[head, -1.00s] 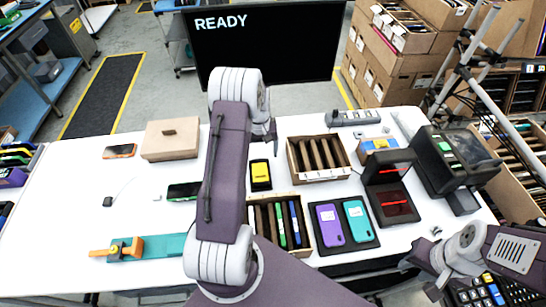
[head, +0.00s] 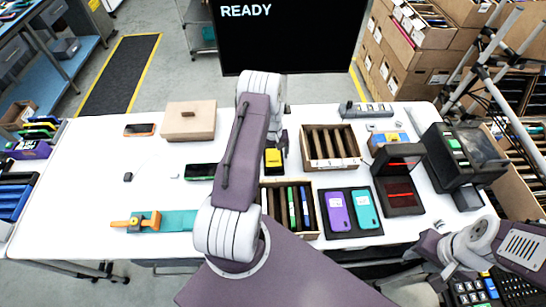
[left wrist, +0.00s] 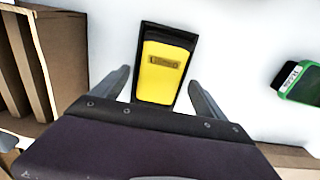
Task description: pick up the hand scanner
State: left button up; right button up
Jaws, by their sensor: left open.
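A yellow-and-black handheld device (head: 273,158), which I take to be the hand scanner, lies on the white table near the middle.
A green-edged phone (head: 201,171) lies to the left. Two phones lie in a black tray (head: 350,234). The table's left part is mostly clear.

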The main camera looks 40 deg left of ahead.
aim_at(274, 155)
pick_arm(q)
jog(key=shift+w, duration=0.1)
jog(key=c, duration=1.3)
jog(key=shift+o, duration=0.2)
jog(key=shift+r, duration=0.15)
jog(key=shift+r, duration=0.3)
notch_tip(274, 155, up, 3)
jog(key=shift+f+b, duration=0.2)
jog(key=shift+b, duration=0.65)
jog(key=d+r+b, duration=0.2)
jog(key=d+r, duration=0.5)
jog(key=d, duration=0.4)
jog(key=shift+d+r+b, duration=0.25)
jog(key=shift+d+b, duration=0.05)
jog(key=shift+d, duration=0.05)
